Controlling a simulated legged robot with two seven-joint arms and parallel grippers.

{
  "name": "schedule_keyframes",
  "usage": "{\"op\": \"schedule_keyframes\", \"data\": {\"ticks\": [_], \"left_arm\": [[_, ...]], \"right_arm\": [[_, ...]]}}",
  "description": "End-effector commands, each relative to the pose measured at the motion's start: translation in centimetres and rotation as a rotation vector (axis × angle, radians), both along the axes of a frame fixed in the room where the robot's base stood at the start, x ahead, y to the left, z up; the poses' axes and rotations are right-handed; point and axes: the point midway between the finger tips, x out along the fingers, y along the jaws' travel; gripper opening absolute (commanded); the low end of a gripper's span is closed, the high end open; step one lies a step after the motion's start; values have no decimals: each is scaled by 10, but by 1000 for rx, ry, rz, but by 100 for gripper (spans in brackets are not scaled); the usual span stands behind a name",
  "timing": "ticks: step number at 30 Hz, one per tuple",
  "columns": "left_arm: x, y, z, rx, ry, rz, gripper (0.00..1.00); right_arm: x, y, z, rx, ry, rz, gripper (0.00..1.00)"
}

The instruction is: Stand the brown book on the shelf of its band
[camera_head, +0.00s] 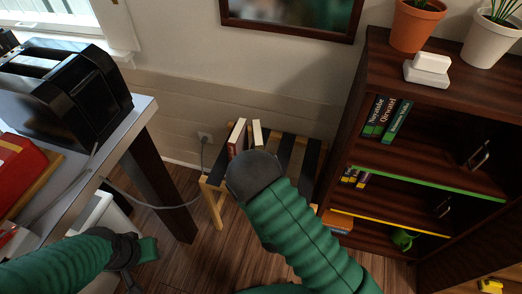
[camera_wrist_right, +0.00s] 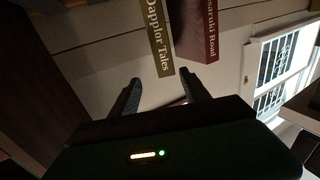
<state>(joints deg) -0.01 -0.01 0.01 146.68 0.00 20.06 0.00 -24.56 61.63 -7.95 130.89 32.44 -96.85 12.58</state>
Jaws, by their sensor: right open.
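A brown book (camera_head: 237,137) stands on a low slatted rack (camera_head: 217,185), beside a second book (camera_head: 257,134) with a pale edge. In the right wrist view the brown book (camera_wrist_right: 194,28) shows its lettered maroon-brown spine, to the right of the olive "Tales" spine (camera_wrist_right: 156,38). My right gripper (camera_wrist_right: 163,92) is open and empty, its fingertips apart from both books. In the head view my right arm hides its fingers and part of the rack. My left gripper (camera_head: 132,262) is low at the left; its finger opening is unclear. The bookcase (camera_head: 350,125) has a green band (camera_head: 425,184) and a yellow band (camera_head: 390,222).
Several books (camera_head: 386,118) stand on the green-banded shelf, beside free room and a metal bookend (camera_head: 478,155). Plant pots (camera_head: 415,25) top the bookcase. A table with a black toaster (camera_head: 75,90) and a hanging cable stands left.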

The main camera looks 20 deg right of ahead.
Motion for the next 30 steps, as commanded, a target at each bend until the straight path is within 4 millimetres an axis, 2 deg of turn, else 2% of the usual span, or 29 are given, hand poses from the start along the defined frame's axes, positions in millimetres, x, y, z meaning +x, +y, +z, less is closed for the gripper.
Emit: {"op": "schedule_keyframes", "data": {"ticks": [3, 6, 13, 18, 21, 27, 30], "left_arm": [[0, 0, -7, 0, 0, 0, 36], [0, 0, -11, 0, 0, 0, 36], [0, 0, -17, 0, 0, 0, 36], [0, 0, -28, 0, 0, 0, 36], [0, 0, -29, 0, 0, 0, 36], [0, 0, -28, 0, 0, 0, 36], [0, 0, -28, 0, 0, 0, 36]], "right_arm": [[31, -6, -2, 0, -4, 0, 55], [54, -10, -1, 0, -2, 0, 55], [81, -13, -1, -1, -1, 2, 55], [112, -15, 0, -1, -1, 0, 55], [122, -16, 1, -2, 2, 1, 55], [124, -17, 2, -1, 3, 2, 55], [124, -16, 2, -1, 3, 2, 43]]}}
